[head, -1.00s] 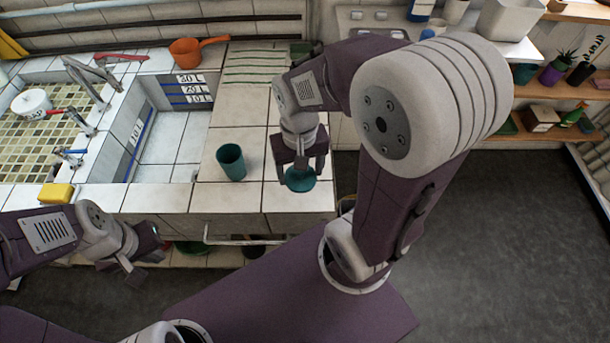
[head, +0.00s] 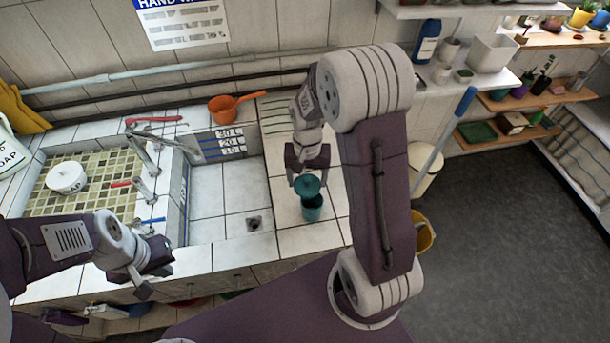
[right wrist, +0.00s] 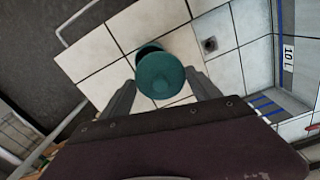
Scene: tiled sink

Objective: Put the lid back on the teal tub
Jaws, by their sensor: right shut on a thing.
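The teal tub (head: 312,209) stands upright on the white tiled counter, right of the sink basin. My right gripper (head: 308,176) is shut on the round teal lid (head: 307,186) and holds it over the tub, covering part of its opening in the head view. In the right wrist view the lid (right wrist: 160,76) sits between my two fingers, and the tub's rim (right wrist: 150,48) shows past its far edge. I cannot tell whether lid and tub touch. My left gripper (head: 153,281) is open and empty in front of the sink's left part.
An orange dipper (head: 222,108) lies on the back ledge. Taps (head: 145,150) stand left of the basin (head: 220,195). A white lidded pot (head: 66,177) stands on the mosaic drainer. A yellow bucket (head: 424,236) is on the floor at right. The counter around the tub is clear.

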